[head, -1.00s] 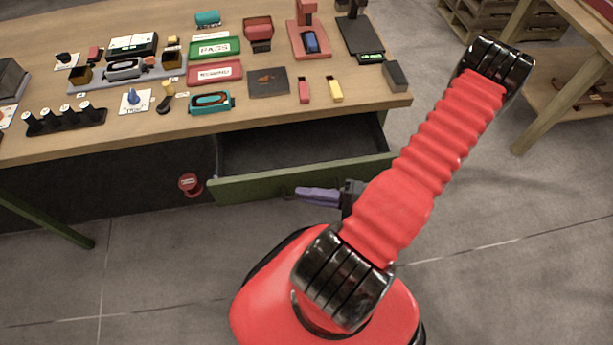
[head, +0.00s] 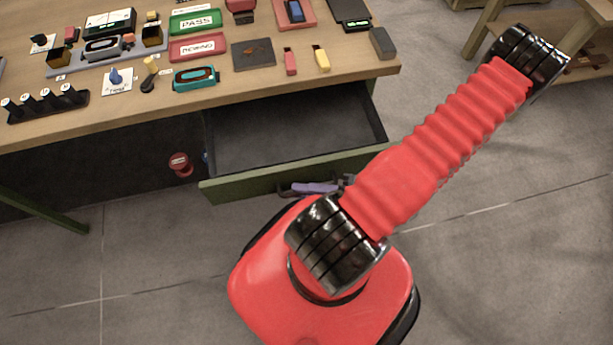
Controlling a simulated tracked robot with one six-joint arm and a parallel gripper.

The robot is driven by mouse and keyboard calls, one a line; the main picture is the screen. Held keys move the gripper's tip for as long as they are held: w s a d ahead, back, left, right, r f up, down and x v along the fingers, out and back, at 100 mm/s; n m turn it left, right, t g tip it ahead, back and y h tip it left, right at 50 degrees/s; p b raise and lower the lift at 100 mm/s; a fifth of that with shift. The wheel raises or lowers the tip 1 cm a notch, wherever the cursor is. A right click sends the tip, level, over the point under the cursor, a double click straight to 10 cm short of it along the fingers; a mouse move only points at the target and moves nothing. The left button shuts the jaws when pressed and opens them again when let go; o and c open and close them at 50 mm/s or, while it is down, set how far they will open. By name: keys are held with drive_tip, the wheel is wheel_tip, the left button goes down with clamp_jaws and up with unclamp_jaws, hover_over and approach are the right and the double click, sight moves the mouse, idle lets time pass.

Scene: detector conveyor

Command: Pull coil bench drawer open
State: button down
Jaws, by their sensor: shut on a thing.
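The coil bench drawer (head: 228,188) has a green front and a dark grey interior that looks empty. It stands pulled out from under the wooden bench top (head: 130,124). My gripper (head: 312,188) has purple fingers and is at the dark handle on the drawer's front. It is shut on the handle. My red arm covers the right end of the drawer front and part of the gripper's wrist.
The bench top holds coils, a green PASS tray (head: 197,21), a red tray (head: 199,47) and a grey block (head: 382,43) near the right corner. A red spool-like object (head: 180,164) is below, left of the drawer. Grey floor is clear in front and right.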

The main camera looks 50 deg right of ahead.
drive_tip(key=c, duration=1.8)
unclamp_jaws()
drive_tip(key=v, duration=1.3)
drive_tip(key=shift+s+d, duration=0.15)
drive_tip(key=shift+s, duration=0.25)
